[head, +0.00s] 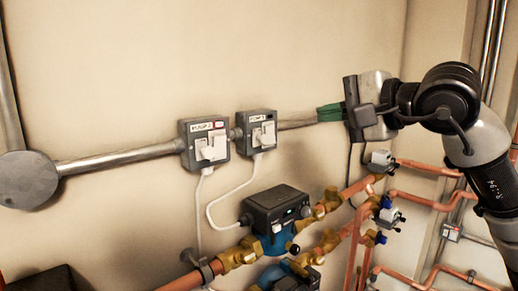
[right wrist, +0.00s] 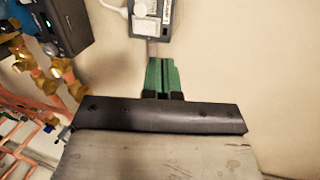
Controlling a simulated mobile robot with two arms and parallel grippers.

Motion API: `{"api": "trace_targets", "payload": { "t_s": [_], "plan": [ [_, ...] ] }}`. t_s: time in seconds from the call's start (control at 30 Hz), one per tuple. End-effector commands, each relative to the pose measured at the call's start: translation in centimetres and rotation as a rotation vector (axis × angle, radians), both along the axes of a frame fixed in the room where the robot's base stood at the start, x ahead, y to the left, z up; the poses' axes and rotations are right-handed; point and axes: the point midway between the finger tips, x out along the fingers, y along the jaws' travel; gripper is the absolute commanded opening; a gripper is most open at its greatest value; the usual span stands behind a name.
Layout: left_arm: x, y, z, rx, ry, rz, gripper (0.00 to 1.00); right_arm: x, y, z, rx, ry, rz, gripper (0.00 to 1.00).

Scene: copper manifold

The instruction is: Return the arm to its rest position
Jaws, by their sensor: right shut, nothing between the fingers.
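My right gripper (head: 331,112) is in front of the wall at the right of the head view, with its green fingers pointing left. Its fingers are together and hold nothing. In the right wrist view the gripper (right wrist: 165,75) shows its green fingers side by side, pointing up toward a grey switch box. In the head view my right arm comes in from the right edge and bends up to the gripper. My left gripper is not in view.
Two grey switch boxes, one (head: 205,143) left and one (head: 257,133) right, are on the wall, joined by metal conduit (head: 120,158). A dark pump (head: 277,207) and copper pipes (head: 425,201) lie below my right gripper. Bare wall (head: 200,50) is above.

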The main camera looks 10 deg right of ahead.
Motion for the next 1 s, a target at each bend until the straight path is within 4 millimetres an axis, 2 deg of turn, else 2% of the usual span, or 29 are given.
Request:
{"api": "trace_targets", "payload": {
  "t_s": [0.07,0.2,0.3,0.37,0.47,0.57,0.67,0.77,0.8,0.83,0.93,1.0],
  "plan": [
    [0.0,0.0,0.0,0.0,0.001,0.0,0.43,-0.1,2.2,-1.9,0.096,0.05,0.094,0.0],
    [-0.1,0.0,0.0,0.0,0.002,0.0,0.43,-2.0,7.3,-5.3,0.45,0.22,0.345,0.0],
    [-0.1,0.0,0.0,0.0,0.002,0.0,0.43,-3.8,9.3,-6.7,0.792,0.392,0.507,0.0],
    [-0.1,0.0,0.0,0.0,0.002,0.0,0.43,-4.5,9.5,-7.3,1.011,0.503,0.579,0.0],
    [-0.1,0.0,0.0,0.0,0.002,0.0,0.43,-5.0,8.5,-8.5,1.397,0.693,0.656,0.0],
    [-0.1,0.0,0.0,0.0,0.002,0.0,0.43,-4.4,6.3,-10.7,1.804,0.876,0.674,0.0],
    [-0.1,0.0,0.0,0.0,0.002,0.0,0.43,-3.3,3.2,-14.4,2.233,1.036,0.626,0.0],
    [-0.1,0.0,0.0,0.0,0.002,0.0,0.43,-2.4,0.1,-20.0,2.676,1.151,0.505,0.0],
    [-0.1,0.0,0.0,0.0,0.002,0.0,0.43,-2.4,-1.0,-22.7,2.858,1.179,0.431,0.0],
    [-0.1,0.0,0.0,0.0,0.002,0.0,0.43,-2.5,-1.8,-24.9,-2.809,-1.117,-0.344,0.0],
    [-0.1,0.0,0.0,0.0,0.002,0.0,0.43,-3.8,-3.7,-32.2,-2.535,-0.866,-0.078,0.0],
    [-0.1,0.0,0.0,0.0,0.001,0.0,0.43,-5.7,-4.5,-37.1,-2.354,-0.694,0.08,0.0]
  ]
}}
